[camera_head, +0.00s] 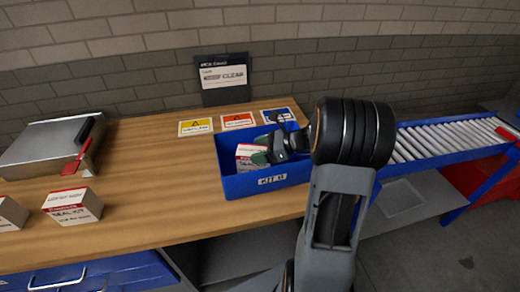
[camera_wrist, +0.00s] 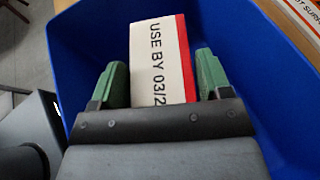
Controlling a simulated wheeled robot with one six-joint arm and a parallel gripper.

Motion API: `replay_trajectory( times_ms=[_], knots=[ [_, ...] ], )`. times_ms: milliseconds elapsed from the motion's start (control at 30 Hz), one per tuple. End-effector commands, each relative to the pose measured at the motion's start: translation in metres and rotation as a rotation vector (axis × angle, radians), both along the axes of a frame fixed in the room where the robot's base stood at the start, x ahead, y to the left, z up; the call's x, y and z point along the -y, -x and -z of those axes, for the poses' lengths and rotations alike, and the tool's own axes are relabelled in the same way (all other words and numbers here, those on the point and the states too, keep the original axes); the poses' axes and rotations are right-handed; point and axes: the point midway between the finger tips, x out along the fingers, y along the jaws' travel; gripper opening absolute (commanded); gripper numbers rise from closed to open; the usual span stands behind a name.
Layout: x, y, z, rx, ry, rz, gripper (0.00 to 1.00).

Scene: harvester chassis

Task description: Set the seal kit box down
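The seal kit box (camera_head: 249,154) is white with a red band and sits inside the blue kit bin (camera_head: 268,183), towards its left side. Its front is partly hidden by the bin wall. My gripper (camera_head: 268,150) reaches into the bin from the right, at the box. In the wrist view, my gripper's green fingers (camera_wrist: 163,85) lie close along both sides of the box (camera_wrist: 160,55), which shows "USE BY" print and a red edge. Whether the box touches the bin floor is hidden. The bin's blue wall (camera_wrist: 235,50) surrounds them.
Another seal kit box (camera_head: 73,206) and a partly cut-off box (camera_head: 10,213) stand at the bench's left front. A grey case (camera_head: 45,145) with a red tool (camera_head: 77,160) lies behind. Several label cards lie behind the bin. A roller conveyor (camera_head: 440,143) is at right.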

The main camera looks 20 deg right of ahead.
Motion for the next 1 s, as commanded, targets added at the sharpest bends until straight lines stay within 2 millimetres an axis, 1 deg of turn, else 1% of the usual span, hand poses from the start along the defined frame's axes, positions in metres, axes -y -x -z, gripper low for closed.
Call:
replay_trajectory(
  times_ms=[33,167,367,500,667,800,1000],
  knots=[
    [0.0,0.0,0.0,0.0,0.0,0.0,0.76],
    [0.0,0.0,0.0,0.0,0.0,0.0,0.88],
    [0.0,0.0,0.0,0.0,0.0,0.0,0.89],
    [0.002,0.001,-0.005,0.001,0.001,0.001,0.89],
    [0.021,0.013,-0.014,0.002,0.001,0.003,0.89],
    [0.044,0.026,-0.024,0.002,0.001,0.006,0.89],
    [0.071,0.043,-0.038,0.002,0.001,0.003,0.89]
  ],
)
